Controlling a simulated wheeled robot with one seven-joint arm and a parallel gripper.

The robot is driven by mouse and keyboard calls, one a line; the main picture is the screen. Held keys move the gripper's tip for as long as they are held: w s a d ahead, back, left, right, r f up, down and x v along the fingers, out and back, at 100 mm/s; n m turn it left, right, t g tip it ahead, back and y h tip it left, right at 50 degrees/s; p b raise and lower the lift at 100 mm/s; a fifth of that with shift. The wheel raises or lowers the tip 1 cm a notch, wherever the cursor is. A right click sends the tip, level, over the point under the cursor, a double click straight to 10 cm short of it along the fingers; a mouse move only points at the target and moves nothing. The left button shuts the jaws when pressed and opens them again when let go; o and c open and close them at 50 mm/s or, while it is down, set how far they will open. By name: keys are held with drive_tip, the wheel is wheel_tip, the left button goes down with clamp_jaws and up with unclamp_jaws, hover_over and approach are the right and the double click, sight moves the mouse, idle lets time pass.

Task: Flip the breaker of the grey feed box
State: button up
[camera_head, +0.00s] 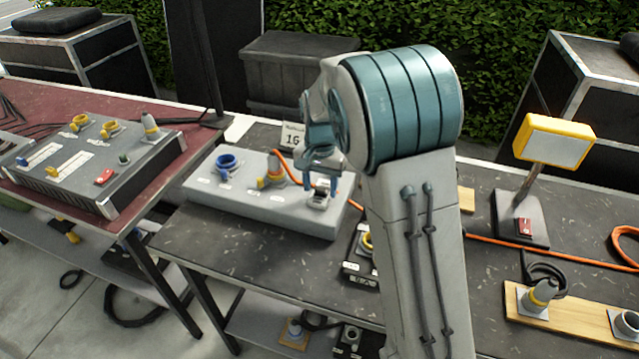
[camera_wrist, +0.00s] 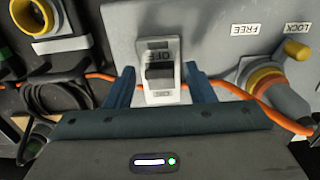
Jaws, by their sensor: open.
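The grey feed box (camera_head: 262,208) lies on the dark table, left of my arm in the head view. Its top also fills the upper part of the wrist view (camera_wrist: 215,45). The breaker (camera_head: 318,199) is near the box's right end. In the wrist view the breaker (camera_wrist: 160,72) has a pale plate, a black toggle and an OFF label that reads upside down. My gripper (camera_head: 321,184) is open above the breaker, its blue fingers (camera_wrist: 160,86) on either side of it. I cannot tell whether they touch it.
A blue socket (camera_head: 228,163) and a yellow-ringed plug (camera_head: 272,170) stand up from the box. An orange cable (camera_wrist: 285,117) runs past the breaker. A black box with a yellow-rimmed socket (camera_wrist: 37,16) sits beside it. A yellow lamp (camera_head: 556,139) stands at the right.

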drive_tip(key=c, duration=1)
